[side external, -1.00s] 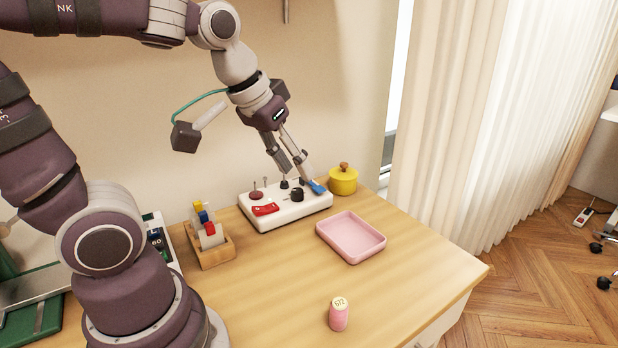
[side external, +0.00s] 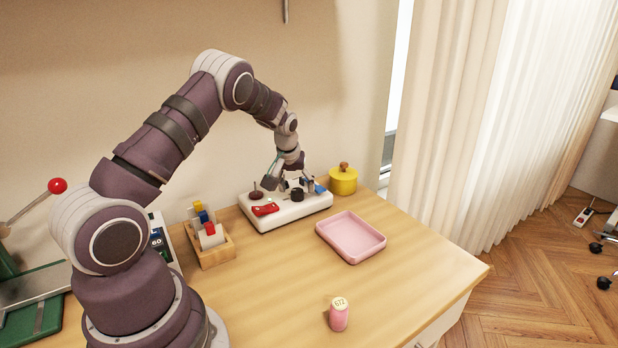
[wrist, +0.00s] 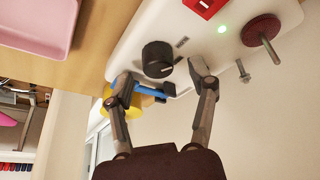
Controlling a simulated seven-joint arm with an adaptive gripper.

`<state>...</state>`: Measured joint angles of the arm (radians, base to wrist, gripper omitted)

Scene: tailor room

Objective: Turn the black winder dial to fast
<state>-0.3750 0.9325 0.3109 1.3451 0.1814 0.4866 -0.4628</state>
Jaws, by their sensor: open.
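The black winder dial (side external: 297,194) stands on top of the white winder box (side external: 318,206). In the wrist view the dial (wrist: 157,54) shows a pale mark near its rim; small labels beside it are unreadable. My gripper (side external: 296,183) is just behind the dial in the side view. In the wrist view my gripper (wrist: 163,80) is open, one finger on each side below the dial, with the dial a little beyond the fingertips. Contact with the dial is not seen. A blue lever (wrist: 152,90) lies between the fingers, close to the left one.
A yellow pot (side external: 343,182) stands right of the box, a pink tray (side external: 372,258) in front. A wooden holder (side external: 217,255) stands left.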

